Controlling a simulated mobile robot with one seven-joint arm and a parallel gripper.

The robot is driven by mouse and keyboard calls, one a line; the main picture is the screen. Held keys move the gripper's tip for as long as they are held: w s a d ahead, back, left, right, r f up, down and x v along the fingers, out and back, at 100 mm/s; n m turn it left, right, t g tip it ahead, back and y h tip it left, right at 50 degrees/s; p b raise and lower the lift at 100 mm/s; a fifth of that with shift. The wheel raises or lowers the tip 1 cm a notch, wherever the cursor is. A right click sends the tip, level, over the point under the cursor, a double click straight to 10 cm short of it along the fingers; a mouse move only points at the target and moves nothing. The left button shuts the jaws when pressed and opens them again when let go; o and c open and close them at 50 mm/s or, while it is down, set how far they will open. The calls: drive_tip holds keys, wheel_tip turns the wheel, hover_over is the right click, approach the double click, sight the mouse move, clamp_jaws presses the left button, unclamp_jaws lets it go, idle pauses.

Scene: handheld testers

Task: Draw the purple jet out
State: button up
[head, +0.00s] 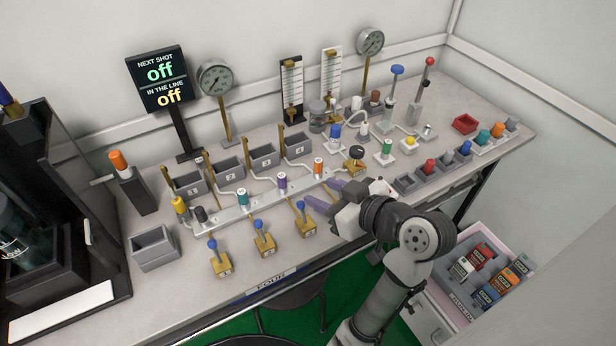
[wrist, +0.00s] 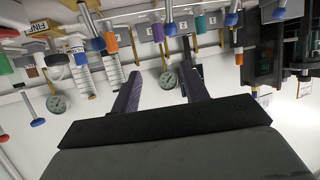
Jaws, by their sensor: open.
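The purple jet (head: 282,182) stands upright in the long pale rail (head: 240,210), between the teal jet (head: 242,197) and the orange jet (head: 318,167). My gripper (head: 316,194) is open and empty to the right of the purple jet, apart from it, near the orange end of the rail. In the wrist view, which is upside down, the purple jet (wrist: 157,32) shows beyond my open fingers (wrist: 163,60), with the orange jet (wrist: 111,42) and teal jet (wrist: 200,24) on either side.
Several brass valves with blue knobs (head: 263,241) stand in front of the rail. Grey bins (head: 228,169) with brass posts stand behind it. A yellow-topped piece (head: 179,206) is at the rail's left end. A brass fitting with a black knob (head: 355,160) stands close beyond my gripper.

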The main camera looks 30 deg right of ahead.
sight(284, 177)
drive_tip(key=p+x, duration=0.1)
drive_tip(key=x, duration=1.2)
drive_tip(key=shift+w+f, duration=0.2)
drive_tip(key=shift+f, duration=0.1)
clamp_jaws()
drive_tip(key=shift+p, duration=0.3)
